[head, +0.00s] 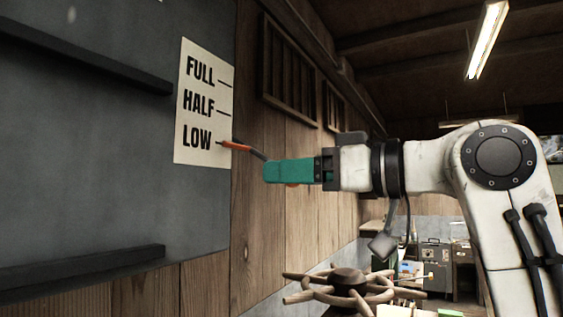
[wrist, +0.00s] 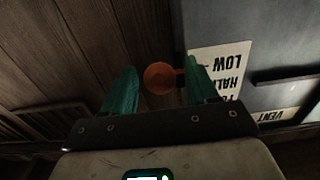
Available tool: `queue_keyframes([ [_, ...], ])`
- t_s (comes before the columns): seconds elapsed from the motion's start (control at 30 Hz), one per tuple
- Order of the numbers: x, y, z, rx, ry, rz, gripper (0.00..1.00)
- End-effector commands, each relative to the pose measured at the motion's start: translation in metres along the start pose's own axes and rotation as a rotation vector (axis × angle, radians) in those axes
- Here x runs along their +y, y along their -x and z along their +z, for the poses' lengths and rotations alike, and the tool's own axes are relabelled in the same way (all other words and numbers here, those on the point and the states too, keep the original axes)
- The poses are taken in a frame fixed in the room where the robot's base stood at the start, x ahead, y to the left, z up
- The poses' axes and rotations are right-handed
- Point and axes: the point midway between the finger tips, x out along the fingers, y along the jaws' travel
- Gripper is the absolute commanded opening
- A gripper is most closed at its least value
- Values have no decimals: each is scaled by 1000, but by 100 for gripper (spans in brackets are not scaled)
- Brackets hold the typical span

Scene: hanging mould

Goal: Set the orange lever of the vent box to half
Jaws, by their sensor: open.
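The vent box (head: 90,130) is a dark grey metal box filling the left of the head view. Its cream label (head: 205,70) reads FULL, HALF and LOW from top to bottom; it shows upside down in the wrist view (wrist: 230,62). The orange lever (head: 237,146) has its pointer tip at the LOW mark. A dark rod runs from the pointer towards my gripper (head: 272,172). In the wrist view the lever's round orange knob (wrist: 160,77) sits between my open green fingers, with small gaps on both sides. In the head view the fingers mostly hide the knob.
A plank wall (head: 275,215) stands beside the box, with a slatted vent (head: 287,62) high up. A wooden spoked wheel (head: 347,285) stands below my gripper. Dark ledges (head: 85,268) stick out from the box front. The room opens out at the right.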

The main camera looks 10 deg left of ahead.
Motion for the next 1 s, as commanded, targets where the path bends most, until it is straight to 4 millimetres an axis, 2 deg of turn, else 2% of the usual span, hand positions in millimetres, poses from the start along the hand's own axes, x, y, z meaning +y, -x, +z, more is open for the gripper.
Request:
queue_keyframes([
  [0.2, 0, -21, 0, 0, -2, 0, 58],
  [0.53, 1, -23, 1, 0, -1, 2, 58],
  [1.0, 1, -23, 1, 0, -1, 2, 14],
])
